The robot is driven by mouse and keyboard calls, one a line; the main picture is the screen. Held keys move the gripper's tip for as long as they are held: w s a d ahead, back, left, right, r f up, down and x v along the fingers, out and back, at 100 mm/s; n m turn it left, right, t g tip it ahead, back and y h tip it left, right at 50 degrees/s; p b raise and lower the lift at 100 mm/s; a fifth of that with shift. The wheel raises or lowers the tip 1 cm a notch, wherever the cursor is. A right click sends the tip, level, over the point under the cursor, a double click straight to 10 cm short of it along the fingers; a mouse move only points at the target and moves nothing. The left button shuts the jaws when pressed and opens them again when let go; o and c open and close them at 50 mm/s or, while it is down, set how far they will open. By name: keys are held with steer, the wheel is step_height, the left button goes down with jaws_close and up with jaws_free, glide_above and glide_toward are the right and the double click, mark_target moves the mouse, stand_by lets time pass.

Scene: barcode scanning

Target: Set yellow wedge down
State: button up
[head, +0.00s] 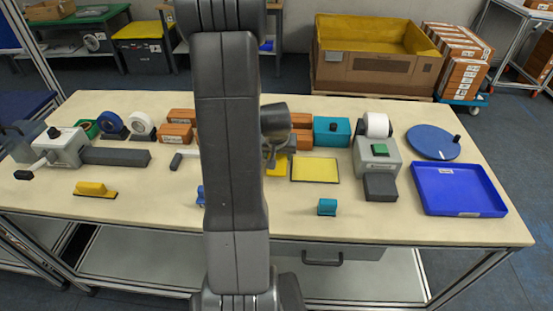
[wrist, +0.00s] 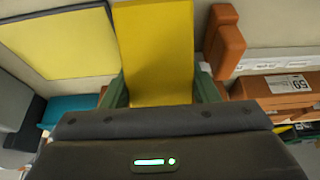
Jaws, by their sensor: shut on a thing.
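The yellow wedge (wrist: 155,45) fills the upper middle of the wrist view, between the green fingers of my gripper (wrist: 160,88). My gripper is shut on it. In the head view, my arm hides much of my gripper (head: 275,153), and only a small part of the wedge (head: 277,168) shows beside the arm. The wedge is just left of the flat yellow pad with a dark border (head: 315,169), which also shows at upper left in the wrist view (wrist: 60,40). I cannot tell whether the wedge touches the table.
Orange-brown boxes (head: 178,133) and a teal box (head: 331,131) stand behind. A grey device with a white roll (head: 377,153) and a blue tray (head: 458,190) are to the right. A small teal block (head: 327,206) lies in front. The front of the table (head: 400,225) is mostly clear.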

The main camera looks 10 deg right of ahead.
steer(key=shift+f, duration=1.35)
steer(key=shift+f+b, duration=0.2)
steer(key=shift+b, duration=0.15)
steer(key=o, duration=0.8)
steer(key=shift+r, duration=0.1)
